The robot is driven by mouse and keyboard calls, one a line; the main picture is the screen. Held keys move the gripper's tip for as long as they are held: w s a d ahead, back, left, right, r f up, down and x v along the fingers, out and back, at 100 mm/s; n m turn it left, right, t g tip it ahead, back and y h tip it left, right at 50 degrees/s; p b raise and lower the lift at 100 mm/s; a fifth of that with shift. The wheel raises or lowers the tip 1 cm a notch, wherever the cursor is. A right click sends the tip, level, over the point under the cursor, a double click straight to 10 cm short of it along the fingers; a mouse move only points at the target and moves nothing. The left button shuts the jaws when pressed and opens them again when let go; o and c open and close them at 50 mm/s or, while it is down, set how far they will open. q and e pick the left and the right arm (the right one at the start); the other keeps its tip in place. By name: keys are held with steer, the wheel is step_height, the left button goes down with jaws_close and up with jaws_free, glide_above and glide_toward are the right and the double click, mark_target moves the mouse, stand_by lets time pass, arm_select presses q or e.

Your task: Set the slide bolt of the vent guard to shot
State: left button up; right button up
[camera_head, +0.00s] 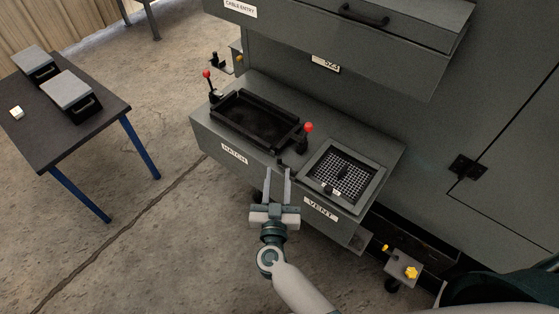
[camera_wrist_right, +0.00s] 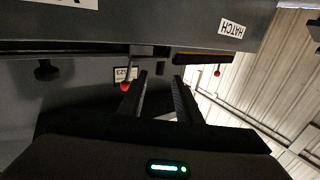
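The vent guard (camera_head: 374,188) is a grey square frame around a pale mesh grid, set in the right part of the shelf top above the VENT label (camera_head: 321,208). A small dark and light fitting (camera_head: 330,190) sits at its front edge and may be the slide bolt; it is too small to tell its position. My right gripper (camera_head: 278,172) is in front of the shelf, left of the vent guard and apart from it. Its two fingers are spread with nothing between them, as the right wrist view (camera_wrist_right: 160,92) also shows. My left gripper is not in view.
A black-rimmed hatch (camera_head: 242,135) lies left of the vent guard. Red-knobbed levers (camera_head: 308,127) (camera_head: 207,74) stand at its right and left. A dark table (camera_head: 78,130) with grey-topped boxes is at left. A yellow knob (camera_head: 411,272) is low at right. Open floor lies between.

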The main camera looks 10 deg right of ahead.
mark_target(279, 161)
steer(key=b+x, duration=0.1)
steer(key=x, duration=0.4)
steer(key=shift+w+f+b, duration=0.1)
steer(key=shift+w+b, duration=0.15)
steer(key=shift+b, duration=0.15)
steer(key=shift+w+d, duration=0.25)
steer(key=shift+w, duration=0.45)
jaws_close()
